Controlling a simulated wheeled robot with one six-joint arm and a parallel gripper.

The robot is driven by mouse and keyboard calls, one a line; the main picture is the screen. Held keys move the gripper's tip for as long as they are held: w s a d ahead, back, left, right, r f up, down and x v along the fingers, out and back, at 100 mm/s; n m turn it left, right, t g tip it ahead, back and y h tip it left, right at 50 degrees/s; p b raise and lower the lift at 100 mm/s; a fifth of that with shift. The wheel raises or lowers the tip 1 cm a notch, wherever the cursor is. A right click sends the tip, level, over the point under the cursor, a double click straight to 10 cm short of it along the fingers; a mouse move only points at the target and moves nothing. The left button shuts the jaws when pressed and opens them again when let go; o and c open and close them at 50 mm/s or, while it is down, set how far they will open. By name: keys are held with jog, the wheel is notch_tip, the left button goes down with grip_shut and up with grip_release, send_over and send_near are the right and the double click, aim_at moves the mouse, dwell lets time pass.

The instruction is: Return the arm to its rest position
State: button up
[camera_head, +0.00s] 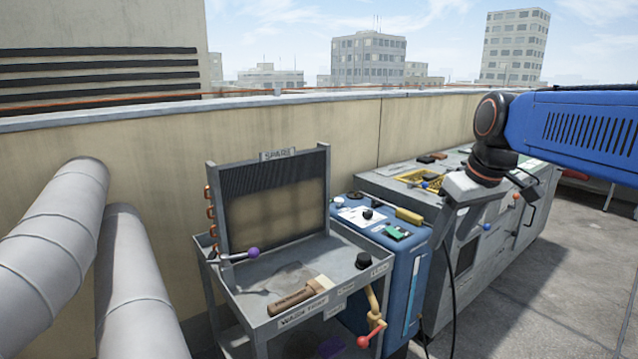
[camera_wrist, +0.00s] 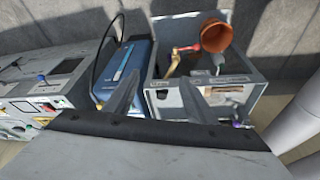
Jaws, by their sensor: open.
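My arm (camera_head: 580,125) comes in from the right in the head view, blue with a dark joint. My gripper (camera_head: 470,188) hangs from it over the grey cabinet, beside the blue unit. In the wrist view the two fingers of my gripper (camera_wrist: 158,98) stand apart with nothing seen between them. Past them show the blue unit (camera_wrist: 133,70) and the grey cart (camera_wrist: 165,98).
The grey cart (camera_head: 247,312) holds a finned panel (camera_head: 275,200), a brush (camera_head: 300,295) and a purple-knobbed lever (camera_head: 253,252). The blue unit (camera_head: 402,280) carries a yellow-handled tool. The grey cabinet (camera_head: 465,255) stands behind. Large pipes (camera_head: 140,290) are left. Open floor (camera_head: 570,290) lies right.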

jog(key=s+d+f+m+t+h, duration=0.1)
jog(key=s+f+m, duration=0.3)
jog(key=s+f, duration=1.2)
jog(key=s+d, duration=0.1)
jog(key=s, duration=0.2)
jog(key=shift+s, duration=0.2)
